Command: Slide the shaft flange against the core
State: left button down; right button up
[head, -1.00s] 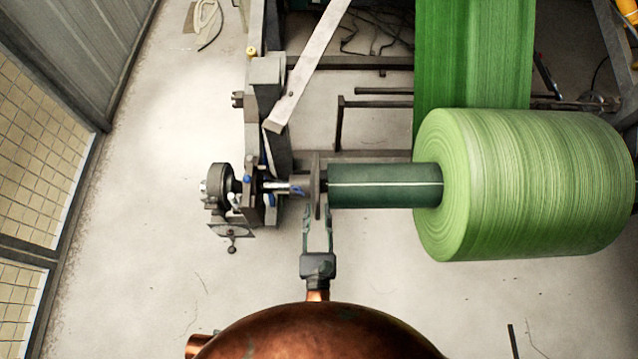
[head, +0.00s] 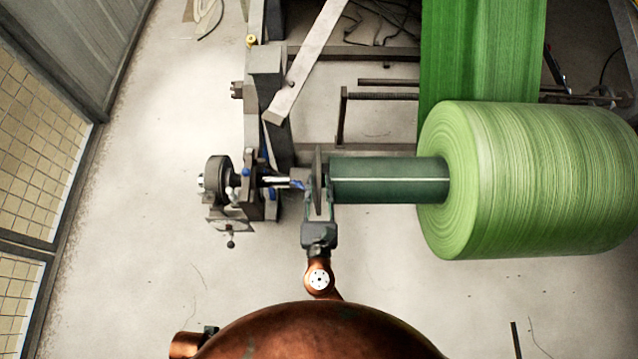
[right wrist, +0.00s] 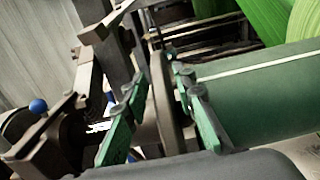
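The shaft flange is a thin grey disc (head: 317,170), seen nearly edge-on on the shaft in the head view. The core is a dark green tube (head: 388,188) with a pale stripe, to the right of the disc, with a narrow dark gap between them. My right gripper (head: 317,188) reaches in from below with one finger on each side of the disc. In the right wrist view its green fingers (right wrist: 160,84) straddle the disc (right wrist: 166,100). They are open, with space visible on the left side; contact on the right is unclear. My left gripper is out of view.
A large light green roll (head: 535,180) sits on the core's right part, with a green web (head: 480,55) running up from it. A shaft stand (head: 262,190) with a dark round hub is at left. A slanted grey bar (head: 308,60) lies above. The floor at lower left is clear.

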grip_shut()
dwell(0.3)
